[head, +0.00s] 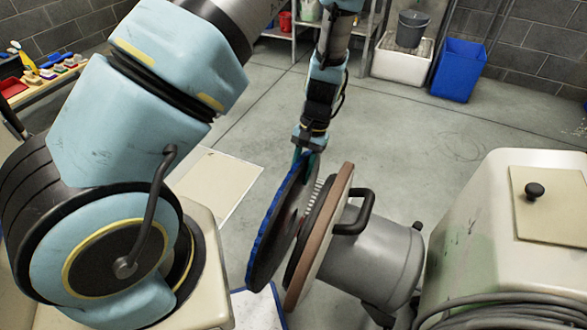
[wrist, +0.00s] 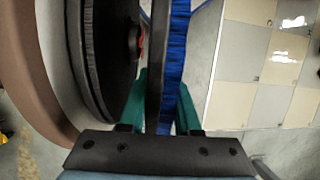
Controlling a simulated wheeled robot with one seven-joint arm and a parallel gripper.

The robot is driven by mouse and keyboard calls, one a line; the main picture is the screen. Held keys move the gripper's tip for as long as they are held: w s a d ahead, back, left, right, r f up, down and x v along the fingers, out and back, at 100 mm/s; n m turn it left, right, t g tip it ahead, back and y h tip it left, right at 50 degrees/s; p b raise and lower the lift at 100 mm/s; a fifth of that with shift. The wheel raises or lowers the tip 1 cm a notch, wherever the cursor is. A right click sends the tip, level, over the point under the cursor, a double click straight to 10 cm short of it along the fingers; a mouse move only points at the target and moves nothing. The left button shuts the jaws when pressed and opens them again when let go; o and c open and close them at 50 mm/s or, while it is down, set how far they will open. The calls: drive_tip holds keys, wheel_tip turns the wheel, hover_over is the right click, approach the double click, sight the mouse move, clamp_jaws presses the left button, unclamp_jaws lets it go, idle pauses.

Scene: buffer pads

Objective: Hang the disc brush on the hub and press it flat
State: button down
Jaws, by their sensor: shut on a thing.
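The disc brush (head: 268,232) is a thin dark disc with blue bristles on its left face. It stands on edge, slightly tilted, left of the hub. My gripper (head: 304,157) has teal fingers and is shut on the brush's upper rim; in the wrist view the rim (wrist: 171,62) runs between the fingers. The hub (head: 297,262) is a dark round plate in front of a brown ring (head: 325,235) on a grey motor housing. In the wrist view the hub plate (wrist: 95,55) is left of the brush, with a visible gap between. The contact at the centre is mostly hidden.
The grey motor housing (head: 378,250) has a black handle (head: 356,213) near the brush. A cream machine body (head: 475,215) with a coiled hose (head: 500,312) stands right. A blue bin (head: 459,69) and a grey bucket (head: 411,29) are far back. Open floor lies behind.

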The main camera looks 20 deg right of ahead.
drive_tip(key=shift+r, duration=0.1)
drive_tip(key=shift+s+d+r+p, duration=0.3)
drive_tip(key=shift+s+d+p, duration=0.05)
drive_tip(key=shift+p, duration=0.1)
drive_tip(key=shift+s, duration=0.1)
idle(0.4)
drive_tip(key=shift+s+d+f, duration=0.1)
drive_tip(key=shift+s+d, duration=0.25)
drive_tip(key=shift+d, duration=0.1)
drive_tip(key=shift+s+d+p, duration=0.2)
drive_tip(key=shift+p, duration=0.1)
idle(0.6)
drive_tip(key=shift+s+d, duration=0.35)
drive_tip(key=shift+d, duration=0.05)
drive_tip(key=shift+s+d, duration=0.1)
idle(0.3)
